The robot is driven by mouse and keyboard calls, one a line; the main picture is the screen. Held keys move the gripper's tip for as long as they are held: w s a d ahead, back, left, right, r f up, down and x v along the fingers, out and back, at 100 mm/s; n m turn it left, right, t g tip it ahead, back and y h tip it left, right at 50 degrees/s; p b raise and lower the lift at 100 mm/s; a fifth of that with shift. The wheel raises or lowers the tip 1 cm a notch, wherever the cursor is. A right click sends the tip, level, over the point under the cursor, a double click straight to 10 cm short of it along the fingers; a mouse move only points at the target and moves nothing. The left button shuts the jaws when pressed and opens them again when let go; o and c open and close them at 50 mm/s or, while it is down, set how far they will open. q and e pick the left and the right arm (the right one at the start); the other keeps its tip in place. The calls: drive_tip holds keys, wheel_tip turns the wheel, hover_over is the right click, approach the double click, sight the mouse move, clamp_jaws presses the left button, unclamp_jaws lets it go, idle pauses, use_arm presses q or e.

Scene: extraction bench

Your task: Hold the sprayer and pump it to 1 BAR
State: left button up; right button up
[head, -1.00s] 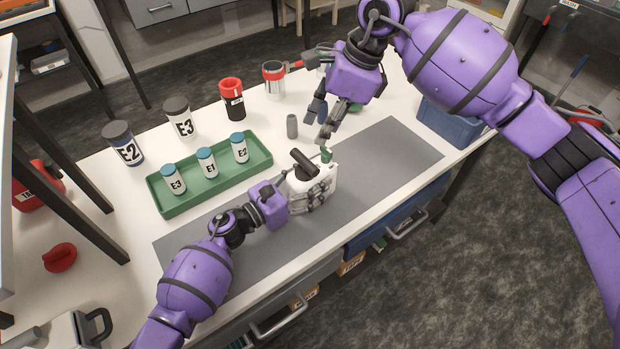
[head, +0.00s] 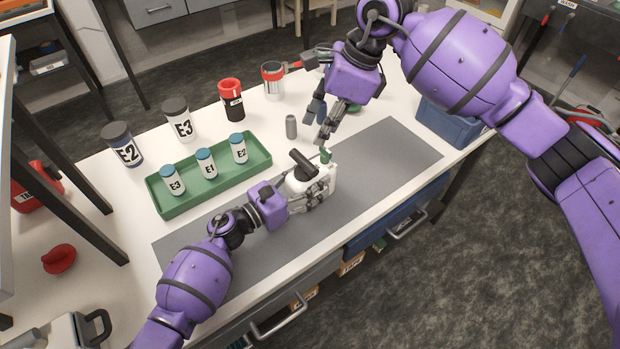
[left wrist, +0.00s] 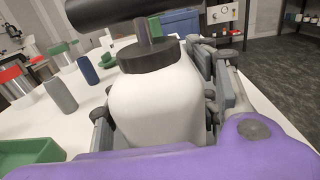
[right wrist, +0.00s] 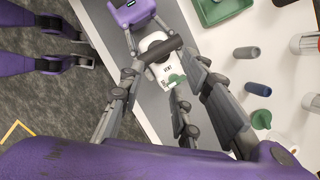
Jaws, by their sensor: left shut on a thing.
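The sprayer (head: 313,180) is a white bottle with a black pump handle (head: 303,162) on top and a green part at its side. It stands on the grey mat (head: 385,160). My left gripper (head: 318,192) is shut around its body; in the left wrist view fingers lie on both sides of the white bottle (left wrist: 160,105). My right gripper (head: 322,125) is open and empty, above and behind the sprayer. In the right wrist view the bottle (right wrist: 165,68) and its handle (right wrist: 160,49) show between and beyond the open fingers (right wrist: 180,105). No pressure reading is legible.
A green tray (head: 187,203) with several small labelled bottles lies left of the sprayer. A small grey cylinder (head: 291,127) stands close to my right gripper. Larger jars (head: 178,120) stand behind the tray. A blue bin (head: 447,122) is at the right. The mat's right part is clear.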

drive_tip(key=shift+o, duration=0.4)
drive_tip(key=shift+o, duration=0.6)
drive_tip(key=shift+r, duration=0.1)
wheel_tip(320, 180, up, 4)
drive_tip(key=m+h, duration=0.2)
drive_tip(key=m, duration=0.1)
hover_over(303, 159)
drive_tip(key=a, duration=0.1)
drive_tip(key=f+m, duration=0.2)
drive_tip(key=f, duration=0.3)
drive_tip(key=f+m+h, duration=0.1)
drive_tip(key=f+m, duration=0.1)
drive_tip(key=f, duration=0.3)
drive_tip(key=d+f+m+h, duration=0.1)
drive_tip(key=f+m, duration=0.1)
drive_tip(key=f, duration=0.3)
drive_tip(key=shift+f+m, duration=0.3)
clamp_jaws()
